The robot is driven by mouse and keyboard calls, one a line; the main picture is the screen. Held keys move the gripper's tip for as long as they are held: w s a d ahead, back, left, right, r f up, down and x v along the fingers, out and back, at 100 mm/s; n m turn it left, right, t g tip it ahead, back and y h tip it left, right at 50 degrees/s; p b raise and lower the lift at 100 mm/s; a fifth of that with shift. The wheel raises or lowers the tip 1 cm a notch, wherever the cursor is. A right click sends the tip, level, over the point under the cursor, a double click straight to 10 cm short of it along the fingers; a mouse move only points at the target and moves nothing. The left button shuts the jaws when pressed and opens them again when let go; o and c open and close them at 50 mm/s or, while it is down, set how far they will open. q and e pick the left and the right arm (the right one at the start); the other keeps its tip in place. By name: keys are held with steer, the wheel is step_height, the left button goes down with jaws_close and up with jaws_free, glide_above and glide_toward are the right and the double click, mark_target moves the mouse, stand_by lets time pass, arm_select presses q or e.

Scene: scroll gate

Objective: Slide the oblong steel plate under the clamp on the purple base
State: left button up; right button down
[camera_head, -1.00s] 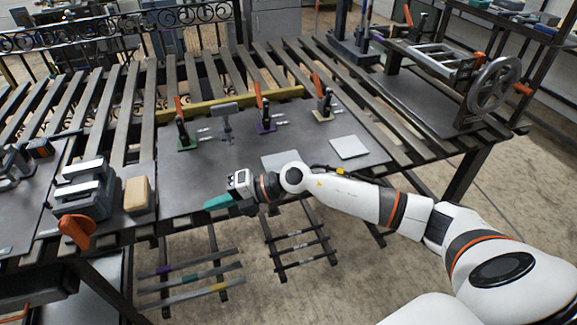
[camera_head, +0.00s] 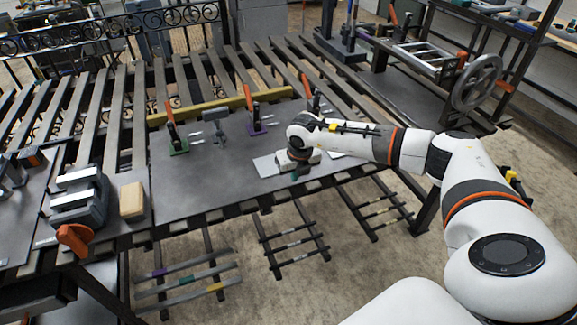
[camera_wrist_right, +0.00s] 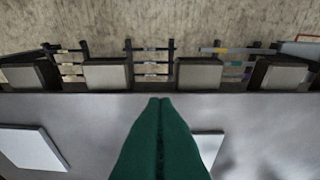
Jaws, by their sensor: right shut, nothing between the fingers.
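The purple base (camera_head: 257,129) carries a clamp with an upright orange handle (camera_head: 249,98) and stands toward the back of the steel table. A flat pale steel plate (camera_head: 264,166) lies in front of it, partly covered by my right gripper (camera_head: 297,176). A second pale plate (camera_head: 337,154) lies farther right, mostly hidden by my right arm. In the right wrist view, one plate (camera_wrist_right: 30,148) lies at left and another (camera_wrist_right: 209,146) shows partly behind the green fingers (camera_wrist_right: 160,100). These fingers are shut and empty. Which plate is oblong is unclear. My left gripper is not in view.
A green-based clamp (camera_head: 176,146) stands left of the purple one; another orange handle (camera_head: 306,87) shows at right, its base hidden. A grey post fixture (camera_head: 215,122) stands between. A vise (camera_head: 82,195) and wooden block (camera_head: 132,201) sit at left. The table's middle left is clear.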

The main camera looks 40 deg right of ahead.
mark_target(288, 175)
steer(key=shift+x, duration=1.05)
steer(key=shift+w+d+p, duration=0.2)
steer(key=shift+w+p, duration=0.25)
steer(key=shift+w, duration=0.5)
steer(key=shift+w+d+f, duration=0.1)
steer(key=shift+w, duration=0.4)
steer(key=shift+w+d+f, duration=0.15)
steer(key=shift+w, duration=0.4)
steer(key=w+b, duration=0.2)
steer(key=b, duration=0.1)
steer(key=w+d+b, duration=0.1)
steer(key=w+b, duration=0.1)
steer(key=b, duration=0.2)
steer(key=w+b, duration=0.3)
steer(key=shift+d+f, duration=0.3)
steer(key=w+b, duration=0.2)
steer(key=w+d+b, duration=0.1)
steer(key=w, duration=0.1)
steer(key=shift+r+b, duration=0.2)
steer(key=shift+b, duration=0.2)
steer(key=shift+w, duration=0.1)
steer(key=shift+r, duration=0.15)
